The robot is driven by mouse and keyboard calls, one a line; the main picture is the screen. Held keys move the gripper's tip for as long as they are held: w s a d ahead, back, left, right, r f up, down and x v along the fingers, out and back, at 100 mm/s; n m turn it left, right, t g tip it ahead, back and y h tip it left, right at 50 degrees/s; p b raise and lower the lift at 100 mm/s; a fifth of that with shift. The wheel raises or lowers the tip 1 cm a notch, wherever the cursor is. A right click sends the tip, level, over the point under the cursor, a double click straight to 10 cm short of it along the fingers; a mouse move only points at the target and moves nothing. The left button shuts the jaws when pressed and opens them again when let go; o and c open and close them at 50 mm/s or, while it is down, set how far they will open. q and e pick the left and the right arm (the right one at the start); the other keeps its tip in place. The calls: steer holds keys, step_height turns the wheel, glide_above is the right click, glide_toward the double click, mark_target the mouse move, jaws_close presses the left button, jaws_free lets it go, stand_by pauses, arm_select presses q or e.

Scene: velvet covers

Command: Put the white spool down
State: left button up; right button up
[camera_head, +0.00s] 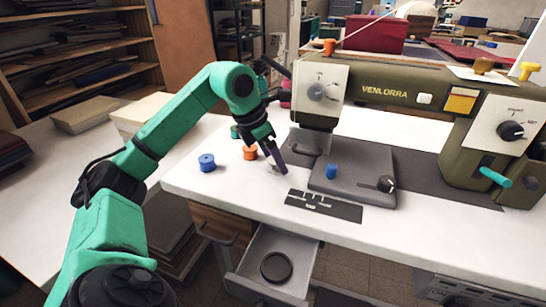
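My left gripper (275,160) reaches down over the white tabletop, left of the sewing machine's needle area. Its dark fingers are close to the table surface. A small pale shape shows at the fingertips, but it blends with the white table, and I cannot tell whether it is the white spool or whether the fingers hold it. No white spool stands out clearly elsewhere. A blue spool (207,162) and an orange spool (250,152) stand on the table left of the gripper. A green spool (236,131) is partly hidden behind my arm. My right gripper is not in view.
The olive sewing machine (400,97) fills the right side. A small blue piece (331,171) sits on its grey plate (355,190). A dark ruler-like plate (323,206) lies in front. An open drawer (290,245) below the table holds a dark round thing (276,267).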

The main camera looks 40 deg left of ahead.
arm_select(q)
steer(key=p+v, duration=0.4)
steer(key=v, duration=0.8)
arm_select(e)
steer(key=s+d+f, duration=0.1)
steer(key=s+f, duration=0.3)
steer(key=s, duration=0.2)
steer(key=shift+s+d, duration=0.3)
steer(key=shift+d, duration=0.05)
arm_select(q)
steer(key=shift+w+r, duration=0.1)
steer(key=shift+r, duration=0.05)
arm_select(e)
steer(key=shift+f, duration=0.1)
